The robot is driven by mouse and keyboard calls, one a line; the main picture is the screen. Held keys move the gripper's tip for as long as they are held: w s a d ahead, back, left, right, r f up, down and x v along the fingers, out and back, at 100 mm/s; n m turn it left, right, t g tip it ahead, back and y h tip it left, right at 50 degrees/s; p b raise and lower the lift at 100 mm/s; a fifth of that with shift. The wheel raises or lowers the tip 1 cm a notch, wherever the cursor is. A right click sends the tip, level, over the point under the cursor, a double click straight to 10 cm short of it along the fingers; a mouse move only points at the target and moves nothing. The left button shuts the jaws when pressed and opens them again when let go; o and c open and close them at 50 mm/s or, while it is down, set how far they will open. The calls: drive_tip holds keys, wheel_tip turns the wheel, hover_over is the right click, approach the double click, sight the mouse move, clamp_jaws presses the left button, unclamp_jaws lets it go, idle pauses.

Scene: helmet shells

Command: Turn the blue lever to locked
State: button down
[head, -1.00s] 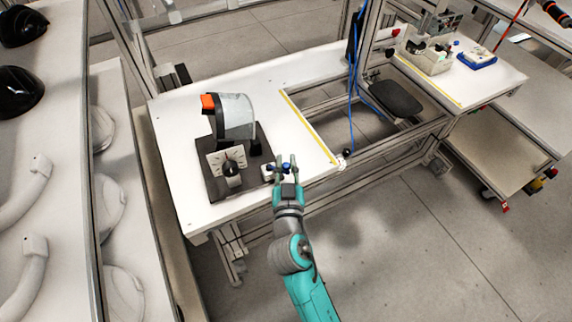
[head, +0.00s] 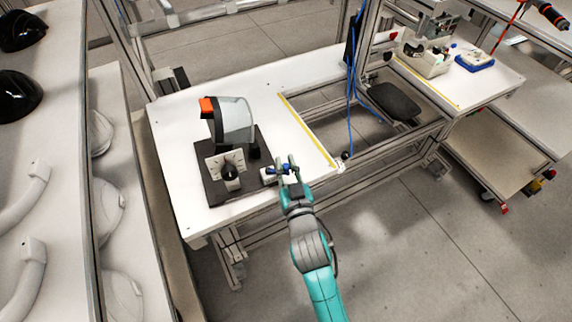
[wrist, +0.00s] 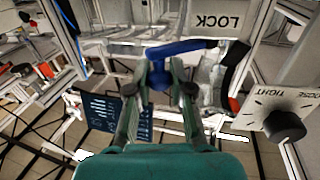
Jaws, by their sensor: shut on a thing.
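The blue lever (head: 286,170) sits at the right front of the dark fixture base, beside a small white block (head: 268,176). In the wrist view the blue lever (wrist: 182,47) lies crosswise at the fingertips, with a blue knob below it. My gripper (head: 288,162) is at the lever in the head view. In the wrist view my gripper (wrist: 168,68) has its fingers drawn in on the lever, partly hiding it. A LOCK label (wrist: 217,20) appears upside down just beyond the lever. The lever's exact angle to the label is hard to tell.
A dial (head: 231,172) marked TIGHT in the wrist view stands left of the lever. A helmet shell with a clear visor (head: 234,118) is behind it. The white table (head: 180,125) is clear around the base. A frame with blue cables stands right.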

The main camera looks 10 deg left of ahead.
drive_tip(key=c, duration=1.1)
unclamp_jaws()
drive_tip(key=v, duration=1.2)
drive_tip(key=shift+o, duration=0.2)
